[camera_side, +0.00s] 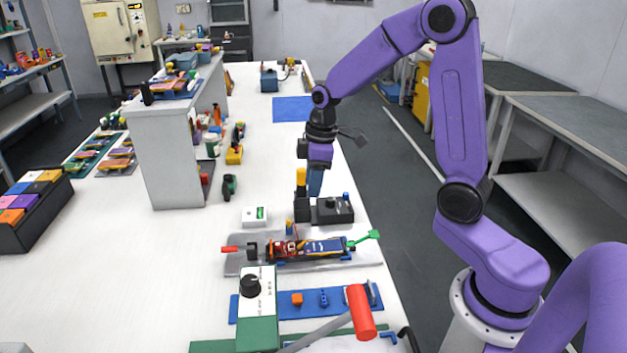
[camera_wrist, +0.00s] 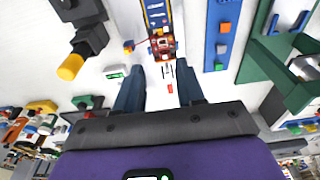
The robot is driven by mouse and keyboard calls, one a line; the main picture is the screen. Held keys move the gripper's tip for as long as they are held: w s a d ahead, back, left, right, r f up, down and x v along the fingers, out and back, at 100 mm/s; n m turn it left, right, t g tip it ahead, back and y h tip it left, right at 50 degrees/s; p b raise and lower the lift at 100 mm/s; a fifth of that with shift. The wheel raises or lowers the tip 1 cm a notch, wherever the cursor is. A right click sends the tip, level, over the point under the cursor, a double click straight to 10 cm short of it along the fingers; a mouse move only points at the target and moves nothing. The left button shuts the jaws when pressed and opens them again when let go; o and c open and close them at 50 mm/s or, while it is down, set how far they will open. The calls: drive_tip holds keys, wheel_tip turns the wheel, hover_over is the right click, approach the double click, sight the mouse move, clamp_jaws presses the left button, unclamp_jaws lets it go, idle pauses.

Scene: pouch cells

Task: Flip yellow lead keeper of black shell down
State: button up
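My gripper (camera_side: 315,185) points down above the table, behind the grey plate. In the wrist view its two blue fingers (camera_wrist: 159,68) stand apart with nothing between them. A black block (camera_side: 328,211) sits near the table's right edge with an upright yellow post (camera_side: 300,180) on its left end. In the wrist view the black block (camera_wrist: 88,36) and yellow end (camera_wrist: 70,67) are left of the fingers. A blue cell fixture (camera_side: 325,247) with red parts lies on the plate; a small yellow upright piece (camera_side: 290,227) stands beside it. Which yellow piece is the keeper is unclear.
The grey plate (camera_side: 236,263) also bears a green lever end (camera_side: 367,237). A white box (camera_side: 255,216) stands to the left. A blue strip (camera_side: 345,303) with small blocks and a red cylinder (camera_side: 361,311) are at the front. The table's left middle is clear.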

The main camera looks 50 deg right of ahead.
sight(305, 241)
drive_tip(key=shift+g+h, duration=0.5)
drive_tip(key=f, duration=0.5)
drive_tip(key=w+a+f, duration=0.1)
drive_tip(key=f, duration=1.1)
drive_tip(key=shift+w+a, duration=0.3)
clamp_jaws()
